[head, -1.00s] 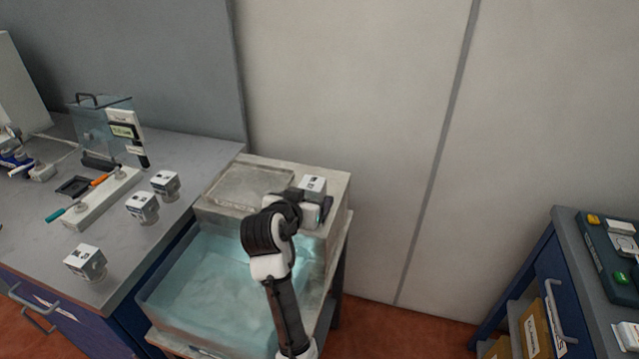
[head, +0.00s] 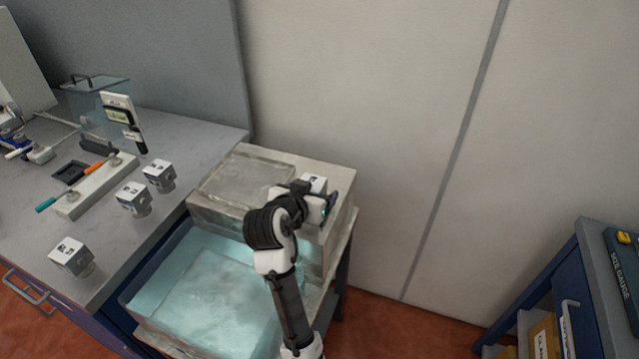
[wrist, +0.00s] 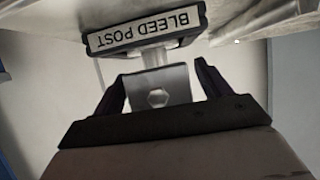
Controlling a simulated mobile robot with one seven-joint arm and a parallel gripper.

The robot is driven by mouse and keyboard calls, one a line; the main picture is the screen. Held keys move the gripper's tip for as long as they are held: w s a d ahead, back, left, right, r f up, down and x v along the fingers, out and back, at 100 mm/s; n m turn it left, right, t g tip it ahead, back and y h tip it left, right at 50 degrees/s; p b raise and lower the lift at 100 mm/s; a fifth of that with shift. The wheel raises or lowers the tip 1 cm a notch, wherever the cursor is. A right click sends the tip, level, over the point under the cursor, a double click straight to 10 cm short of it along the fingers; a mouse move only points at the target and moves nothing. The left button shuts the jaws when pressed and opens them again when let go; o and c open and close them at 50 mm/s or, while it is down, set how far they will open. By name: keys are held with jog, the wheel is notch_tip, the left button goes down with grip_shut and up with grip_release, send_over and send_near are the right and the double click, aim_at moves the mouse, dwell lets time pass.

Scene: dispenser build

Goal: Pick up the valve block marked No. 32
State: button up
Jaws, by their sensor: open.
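A white valve block (head: 315,182) with a dark mark on top stands on the stone-like ledge behind the basin, partly hidden by my arm. My gripper (head: 328,207) is right at it. In the wrist view, my gripper (wrist: 160,88) is open, its dark fingers on either side of a grey block with a hexagonal feature (wrist: 158,97), with gaps showing. A sign reading "BLEED POST" (wrist: 145,28) appears upside down beyond it. Similar white blocks stand on the left bench: one (head: 160,175), a second (head: 134,198) and a third (head: 71,257). I cannot read any block's number.
The basin of pale blue water (head: 205,300) lies below my arm. A blue cart (head: 590,270) stands at the right.

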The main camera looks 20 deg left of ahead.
jog(key=shift+w+f, duration=0.1)
jog(key=shift+s, duration=0.25)
jog(key=shift+c, duration=0.2)
jog(key=shift+r, duration=0.2)
jog(key=shift+c, duration=1)
jog(key=c, duration=1.2)
jog(key=shift+w, duration=0.1)
jog(key=shift+c, duration=0.8)
